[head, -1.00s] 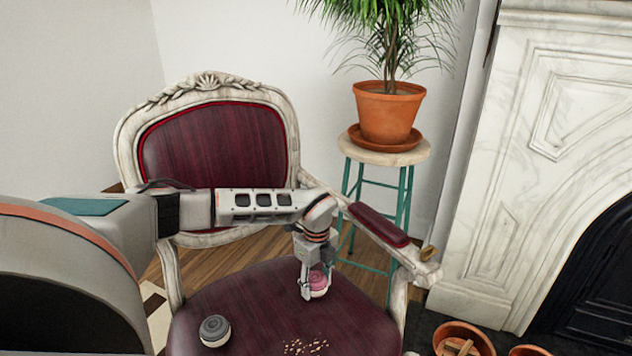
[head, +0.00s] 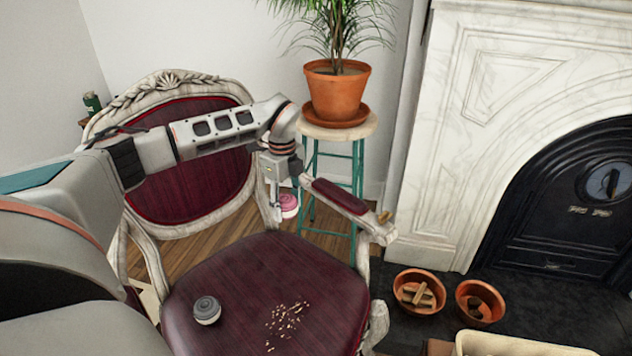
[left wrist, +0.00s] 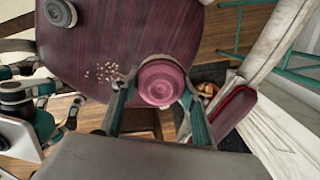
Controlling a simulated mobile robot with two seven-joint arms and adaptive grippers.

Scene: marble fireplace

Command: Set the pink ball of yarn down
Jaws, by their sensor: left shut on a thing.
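The pink ball of yarn (head: 289,207) is held in my left gripper (head: 282,203), beside the chair's armrest and above the seat in the head view. In the left wrist view the pink ball (left wrist: 161,82) sits between the two fingers of my left gripper (left wrist: 158,108), with the maroon seat (left wrist: 110,35) beyond it. In the head view the ball is partly hidden by the gripper. Teal and grey jointed parts, seemingly my right gripper (left wrist: 45,115), show at the left of the wrist view; its opening is unclear.
The maroon chair seat (head: 265,262) bears a grey round object (head: 207,310) and scattered crumbs (head: 287,320); its back half is clear. The armrest (head: 340,195) is close to the gripper. A potted plant (head: 337,95) stands on a stool (head: 357,128) behind. Terracotta bowls (head: 417,305) stand right.

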